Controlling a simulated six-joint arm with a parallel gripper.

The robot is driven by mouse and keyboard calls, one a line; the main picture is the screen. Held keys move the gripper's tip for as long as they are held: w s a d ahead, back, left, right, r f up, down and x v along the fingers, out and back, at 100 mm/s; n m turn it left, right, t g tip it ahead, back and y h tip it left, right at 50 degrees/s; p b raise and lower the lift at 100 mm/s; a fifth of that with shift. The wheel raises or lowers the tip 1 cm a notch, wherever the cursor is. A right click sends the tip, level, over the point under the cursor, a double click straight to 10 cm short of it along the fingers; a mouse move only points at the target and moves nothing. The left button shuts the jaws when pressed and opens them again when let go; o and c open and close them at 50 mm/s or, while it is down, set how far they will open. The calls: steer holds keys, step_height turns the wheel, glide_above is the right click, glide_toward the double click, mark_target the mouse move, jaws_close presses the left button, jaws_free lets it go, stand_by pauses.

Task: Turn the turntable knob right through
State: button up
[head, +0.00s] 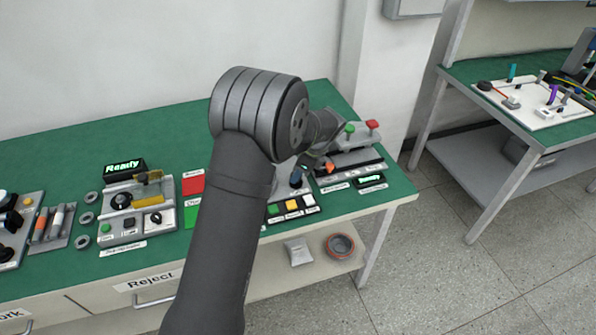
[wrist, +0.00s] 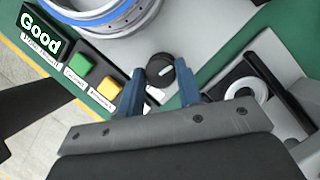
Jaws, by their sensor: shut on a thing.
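The black knob (wrist: 160,70) with a white pointer line shows in the wrist view, on a light grey panel. My gripper (wrist: 160,80) has its two blue fingers on either side of the knob, shut on it. The pointer line lies roughly level across the picture, slightly tilted. A large round part with blue and silver rings (wrist: 110,20) is just beyond the knob, cut off by the top edge. In the head view my gripper (head: 296,177) is down at the station, mostly behind my arm, and the knob is hidden.
In the wrist view, a green "Good" display (wrist: 40,32), a green button (wrist: 82,64) and a yellow button (wrist: 109,88) lie left of the knob. A white ring (wrist: 246,88) sits in a dark recess at right. In the head view, other stations crowd the green bench (head: 145,135).

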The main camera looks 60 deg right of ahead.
steer(key=o, duration=0.9)
steer(key=shift+o, duration=0.2)
steer(key=shift+r, duration=0.1)
steer(key=v, duration=1.7)
steer(key=shift+r, duration=0.15)
